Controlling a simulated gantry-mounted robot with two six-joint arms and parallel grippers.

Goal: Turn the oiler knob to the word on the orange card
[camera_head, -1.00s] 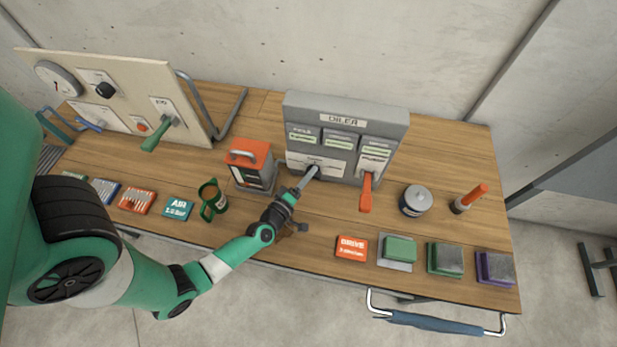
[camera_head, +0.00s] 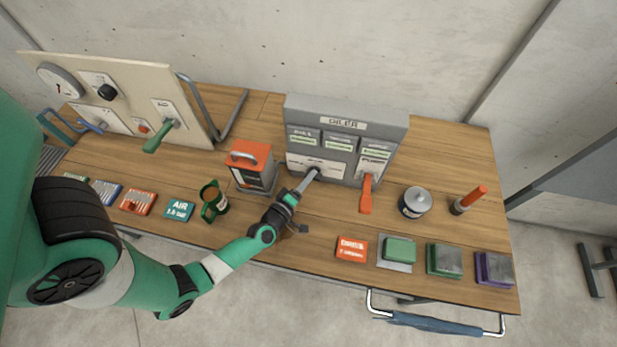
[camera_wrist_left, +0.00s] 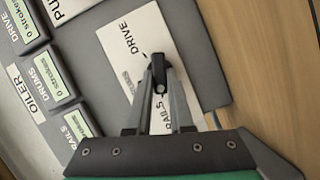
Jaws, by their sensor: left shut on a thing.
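The grey oiler box (camera_head: 346,112) stands at the back of the bench. Its black knob (camera_wrist_left: 158,72) sits on a white plate (camera_wrist_left: 115,42) lettered DRIVE, DRUMS and RAILS; DRUMS is partly hidden. My left gripper (camera_head: 310,176) is shut on the knob, with its fingers on both sides of it in the left wrist view (camera_wrist_left: 159,98). A short white mark shows on the knob; I cannot tell surely which word it points at. The orange card (camera_head: 352,248) lies near the front edge and reads DRIVE, with small print below. My right gripper is not in view.
An orange lever (camera_head: 366,196) hangs from the oiler's right side. A grey can (camera_head: 414,202) stands at right. Oiler displays read 0 strokes (camera_wrist_left: 77,129).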

